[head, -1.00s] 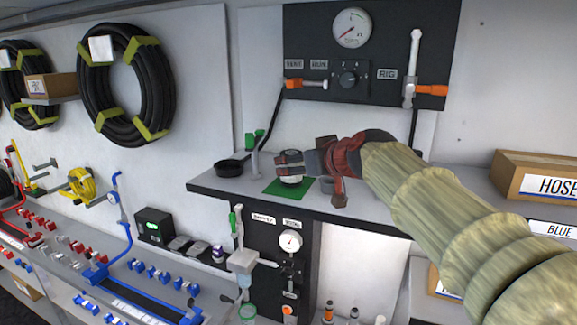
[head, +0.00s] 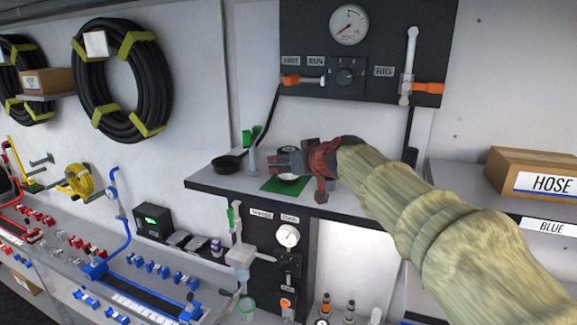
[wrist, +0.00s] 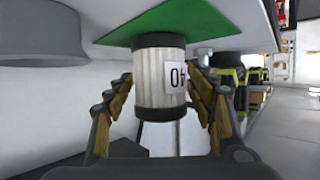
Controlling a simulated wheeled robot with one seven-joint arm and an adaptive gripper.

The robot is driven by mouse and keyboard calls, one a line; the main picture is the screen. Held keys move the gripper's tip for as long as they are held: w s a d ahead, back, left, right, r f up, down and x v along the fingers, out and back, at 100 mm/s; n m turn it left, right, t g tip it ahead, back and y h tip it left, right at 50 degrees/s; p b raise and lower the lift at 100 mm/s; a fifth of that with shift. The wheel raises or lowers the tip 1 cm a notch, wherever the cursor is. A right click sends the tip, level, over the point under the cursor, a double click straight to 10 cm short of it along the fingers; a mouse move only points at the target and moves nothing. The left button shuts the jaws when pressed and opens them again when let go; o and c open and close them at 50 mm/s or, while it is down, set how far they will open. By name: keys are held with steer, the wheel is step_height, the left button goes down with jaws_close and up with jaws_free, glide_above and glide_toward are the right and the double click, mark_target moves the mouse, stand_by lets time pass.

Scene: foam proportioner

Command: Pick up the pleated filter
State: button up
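The pleated filter (wrist: 155,72) is a white pleated cylinder with dark end caps and a label with digits. In the wrist view, which appears upside down, it is upright between the fingers of my gripper (wrist: 160,80). A fingertip lies close along each side; I cannot tell whether both press on it. One end overlaps the green mat (wrist: 215,25); I cannot tell whether it still touches. In the head view my gripper (head: 288,162) reaches in from the right over the mat (head: 270,186) and hides much of the filter (head: 289,178).
A dark pan (head: 227,163) and a green-handled valve (head: 252,150) are left of the mat on the shelf (head: 230,187). A gauge panel (head: 375,55) is on the wall above. A HOSE box (head: 520,165) stands to the right.

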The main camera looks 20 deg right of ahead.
steer(key=c, duration=0.9)
steer(key=shift+c, duration=0.2)
steer(key=shift+r, duration=0.15)
